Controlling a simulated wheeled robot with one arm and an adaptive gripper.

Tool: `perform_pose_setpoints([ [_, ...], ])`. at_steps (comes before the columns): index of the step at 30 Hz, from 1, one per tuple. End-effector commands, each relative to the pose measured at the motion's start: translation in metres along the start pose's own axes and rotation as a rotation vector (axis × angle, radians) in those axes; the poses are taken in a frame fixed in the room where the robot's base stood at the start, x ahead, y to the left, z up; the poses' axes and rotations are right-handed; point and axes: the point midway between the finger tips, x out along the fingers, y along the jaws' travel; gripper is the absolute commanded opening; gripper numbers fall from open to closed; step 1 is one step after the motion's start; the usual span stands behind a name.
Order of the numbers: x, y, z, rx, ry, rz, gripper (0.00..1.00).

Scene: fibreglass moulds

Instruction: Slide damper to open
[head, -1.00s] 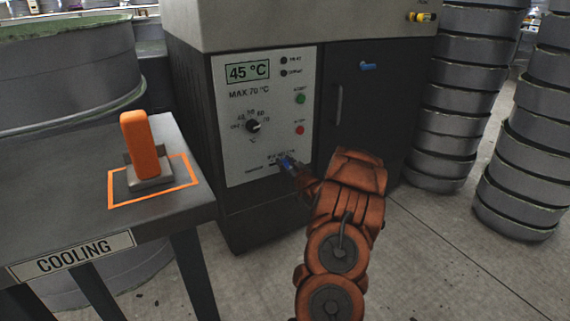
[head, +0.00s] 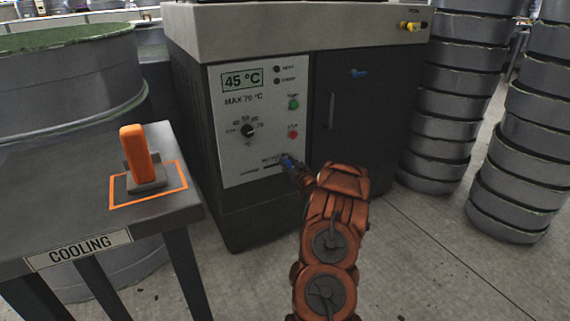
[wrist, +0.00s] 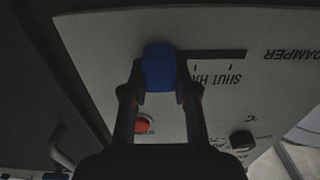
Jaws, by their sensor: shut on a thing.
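The damper's blue knob (head: 287,159) sits on a dark slot low on the white control panel (head: 235,110). My gripper (head: 293,168) is at the knob, its fingers shut on it. In the wrist view the blue knob (wrist: 159,66) is between the two fingertips of my gripper (wrist: 160,92). The panel is upside down there; the bare slot (wrist: 215,55) runs right from the knob, towards the DAMPER label. SHUT and the start of a second mark show. The scale by the knob is hidden behind a finger.
A red button (head: 293,134) and a green button (head: 294,103) are above the knob, with a dial (head: 248,131) to the left. The display reads 45 °C. A cooling table (head: 80,225) with an orange-handled item (head: 136,150) stands left. Stacked grey moulds (head: 445,110) stand right.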

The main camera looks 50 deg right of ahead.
Motion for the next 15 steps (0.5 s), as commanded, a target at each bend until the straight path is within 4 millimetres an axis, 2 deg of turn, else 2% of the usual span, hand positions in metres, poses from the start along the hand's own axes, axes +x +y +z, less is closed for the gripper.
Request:
perform_pose_setpoints([
  [14, 0.0078, 0.0006, -0.0003, 0.005, 0.002, 0.002, 0.00],
  [15, 0.0078, 0.0007, -0.0004, 0.005, 0.003, 0.002, 0.29],
])
